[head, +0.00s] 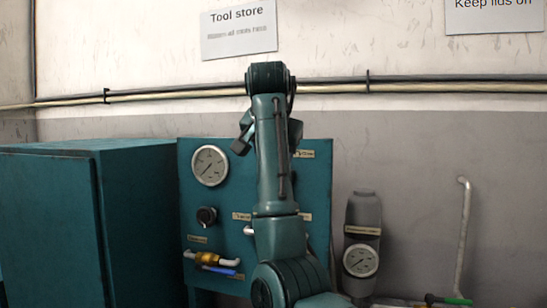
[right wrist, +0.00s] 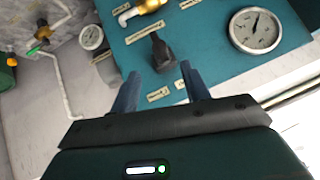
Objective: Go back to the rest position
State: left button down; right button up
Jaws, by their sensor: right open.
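My right gripper (right wrist: 160,70) is open in the right wrist view, its two fingers apart. Nothing is held between them. Beyond the fingers a dark handle (right wrist: 160,52) stands out from a teal panel, apart from them as far as I can see. In the head view my right arm rises in the middle, in front of the teal panel (head: 320,185). Its fingertips are hidden there behind the arm. My left gripper is not in view.
The panel carries a round gauge (head: 210,165), a black knob (head: 207,216) and a yellow valve (head: 207,258). A teal cabinet (head: 50,220) stands at the left. A grey cylinder (head: 364,212) with a gauge and a white pipe (head: 463,235) are at the right.

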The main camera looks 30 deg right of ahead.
jog(key=shift+s+r, duration=0.1)
jog(key=shift+s, duration=0.05)
dwell(0.5)
